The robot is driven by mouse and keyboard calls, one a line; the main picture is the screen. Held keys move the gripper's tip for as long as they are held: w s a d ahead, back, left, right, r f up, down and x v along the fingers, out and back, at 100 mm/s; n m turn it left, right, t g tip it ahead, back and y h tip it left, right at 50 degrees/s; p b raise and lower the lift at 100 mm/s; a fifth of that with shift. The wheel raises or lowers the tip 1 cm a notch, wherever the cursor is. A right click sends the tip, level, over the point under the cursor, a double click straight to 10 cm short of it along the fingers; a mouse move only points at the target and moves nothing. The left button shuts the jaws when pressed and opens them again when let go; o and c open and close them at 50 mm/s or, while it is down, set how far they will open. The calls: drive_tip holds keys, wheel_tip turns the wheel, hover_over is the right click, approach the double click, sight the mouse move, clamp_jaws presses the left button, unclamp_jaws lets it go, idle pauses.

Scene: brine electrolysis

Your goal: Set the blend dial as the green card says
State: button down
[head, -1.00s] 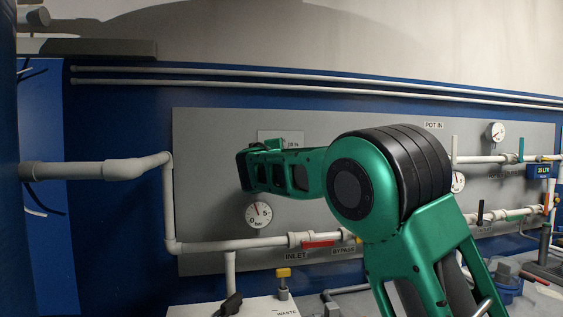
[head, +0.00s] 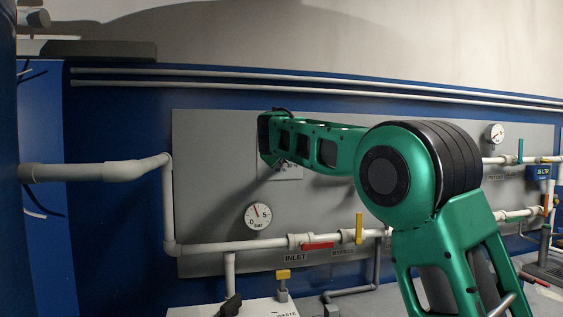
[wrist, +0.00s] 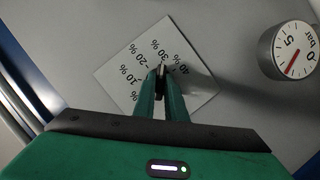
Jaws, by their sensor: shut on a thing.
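The blend dial's white square plate (wrist: 120,65) shows in the wrist view, tilted in the picture, with printed marks from 0 % through 10, 20 and 30 to 40 %. My gripper (wrist: 161,82) is over the middle of the plate, shut on the small dial knob (wrist: 161,70). The fingers cover most of the knob, and I cannot tell exactly which mark it points to. In the head view part of the plate (head: 285,172) shows below my arm, which hides the gripper. I see no green card in either view.
A round bar gauge (head: 257,216) sits below left of the plate; it also shows at right in the wrist view (wrist: 296,50). Below run white pipes with a red handle (head: 318,246) and a yellow handle (head: 359,228).

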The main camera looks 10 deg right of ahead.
drive_tip(key=shift+d+f+m+g+y, duration=0.1)
drive_tip(key=shift+m+g+y, duration=0.05)
drive_tip(key=shift+m+y, duration=0.65)
drive_tip(key=shift+d+f+m+g+y, duration=0.1)
drive_tip(key=shift+m+y, duration=0.35)
drive_tip(key=shift+m, duration=0.7)
drive_tip(key=shift+d+f+m+g+y, duration=0.1)
drive_tip(key=shift+m+g+y, duration=0.05)
drive_tip(key=shift+m+y, duration=0.65)
drive_tip(key=shift+m, duration=0.35)
drive_tip(key=c, duration=1.8)
unclamp_jaws()
drive_tip(key=shift+w, duration=0.1)
drive_tip(key=shift+a+r, duration=0.1)
drive_tip(key=shift+r, duration=0.1)
